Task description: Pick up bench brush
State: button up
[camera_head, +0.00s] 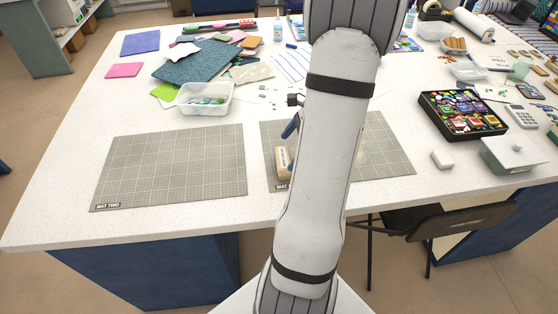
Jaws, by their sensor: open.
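A tan, wooden-looking block (281,163), which may be the bench brush, lies on the right-hand grey cutting mat (380,150). My arm hides its right part, so I cannot make out its full shape or any bristles. My gripper (290,130) is mostly hidden behind my own forearm. Only a dark part and a blue finger-like piece show at the arm's left edge, just above the block. The gripper is open, and I see nothing held in it. Whether it touches the block cannot be told.
The left mat (172,166), marked MAT TWO, is bare. A clear tray (204,99) of glass bits and coloured sheets (195,62) lie behind it. At right are a black tray of colourful pieces (462,114), a white block (442,159) and a lidded box (518,155). A chair (460,219) stands at the front.

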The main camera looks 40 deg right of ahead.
aim_at(283, 157)
jog(key=p+x, duration=0.1)
jog(key=x, duration=0.5)
jog(key=shift+w+f, duration=0.1)
jog(key=shift+f, duration=0.35)
jog(key=shift+c, duration=0.6)
jog(key=c, duration=0.7)
jog(key=shift+r, duration=0.15)
notch_tip(283, 157, up, 10)
jog(key=shift+f+b, duration=0.1)
jog(key=shift+b, duration=0.2)
